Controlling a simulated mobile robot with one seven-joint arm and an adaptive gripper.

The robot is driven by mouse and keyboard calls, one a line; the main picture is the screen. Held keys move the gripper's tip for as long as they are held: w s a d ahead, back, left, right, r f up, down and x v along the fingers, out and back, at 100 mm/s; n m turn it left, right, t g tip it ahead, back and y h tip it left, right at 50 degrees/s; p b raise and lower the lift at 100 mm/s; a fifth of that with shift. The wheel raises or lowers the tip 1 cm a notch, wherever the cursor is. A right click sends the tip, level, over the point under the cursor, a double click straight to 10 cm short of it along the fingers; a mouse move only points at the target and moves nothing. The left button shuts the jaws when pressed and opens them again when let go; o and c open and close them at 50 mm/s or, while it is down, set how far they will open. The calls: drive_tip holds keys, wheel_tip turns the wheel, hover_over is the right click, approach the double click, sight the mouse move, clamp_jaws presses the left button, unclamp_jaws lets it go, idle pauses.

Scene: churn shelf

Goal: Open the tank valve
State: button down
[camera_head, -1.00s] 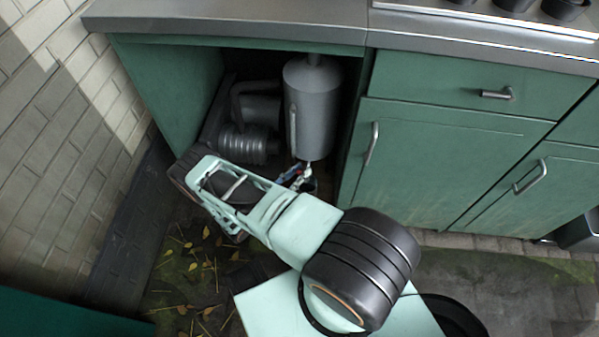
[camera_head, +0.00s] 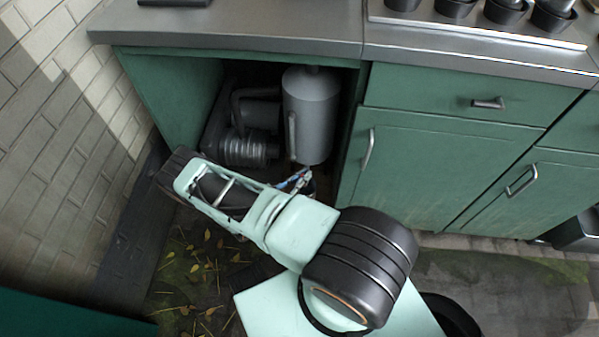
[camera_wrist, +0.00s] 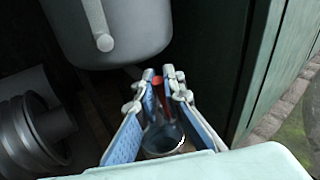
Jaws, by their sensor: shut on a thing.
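The grey cylindrical tank (camera_head: 310,115) stands in the open cabinet bay, and its lower part shows in the wrist view (camera_wrist: 110,35). My gripper (camera_head: 299,180) is just below the tank, partly covered by my arm in the head view. In the wrist view my gripper (camera_wrist: 158,77) has its fingertips close together around a small red piece, which I take to be the valve handle (camera_wrist: 158,92), under the tank. A round grey part (camera_wrist: 163,140) lies between the fingers. How the red piece joins the tank is hidden.
A ribbed cylinder (camera_head: 245,149) and dark pipe (camera_head: 238,105) stand left of the tank. The green cabinet door (camera_head: 435,175) is close on the right. The countertop (camera_head: 240,28) covers the bay. Leaf-strewn floor (camera_head: 195,270) lies in front.

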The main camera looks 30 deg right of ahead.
drive_tip(key=shift+s+d+r+m+y+p, duration=0.25)
drive_tip(key=shift+m+y+p, duration=0.25)
drive_tip(key=shift+y+p, duration=0.15)
drive_tip(key=shift+d+f, duration=0.15)
drive_tip(key=shift+f, duration=0.1)
drive_tip(key=shift+m, duration=0.3)
drive_tip(key=shift+s, duration=0.1)
drive_tip(key=c, duration=2)
unclamp_jaws()
drive_tip(key=shift+c, duration=0.2)
drive_tip(key=v, duration=1.2)
drive_tip(key=shift+r, duration=0.15)
